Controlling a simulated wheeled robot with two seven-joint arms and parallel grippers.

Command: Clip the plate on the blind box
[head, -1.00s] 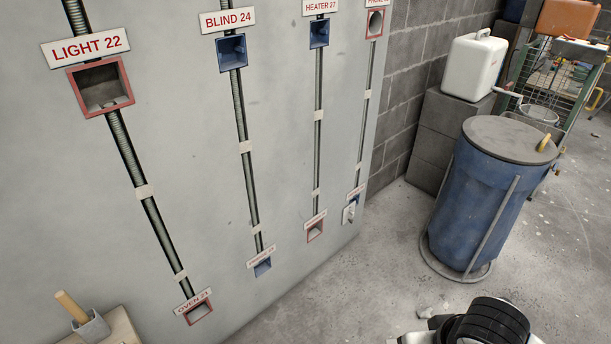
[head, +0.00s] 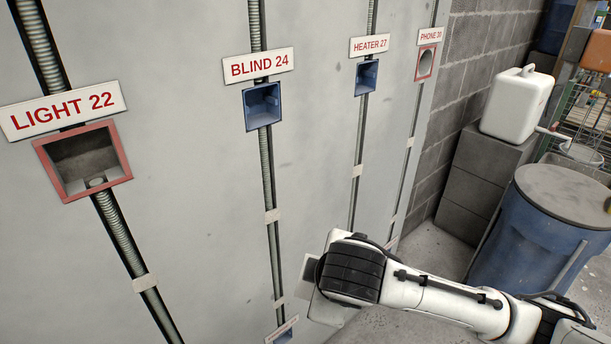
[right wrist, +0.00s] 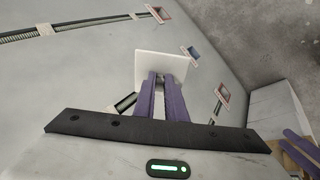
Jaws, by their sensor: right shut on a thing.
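The blind box (head: 262,106) is a blue, open-fronted box in the wall under the BLIND 24 label (head: 258,64) in the head view. It looks open and uncovered. The white square plate (right wrist: 163,66) is between the purple fingertips of my right gripper (right wrist: 159,78), which is shut on it. In the head view my right wrist is below and right of the blind box, apart from it, and hides its fingers. Purple finger-like parts, probably my left gripper (right wrist: 300,148), show at the right wrist view's lower right corner; their opening is unclear.
Other wall boxes are the red light box (head: 84,160), blue heater box (head: 367,77) and red phone box (head: 426,64). Conduits run down the wall from them. A blue barrel (head: 535,225) and white canister (head: 517,103) stand at right. The wall around the blind box is clear.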

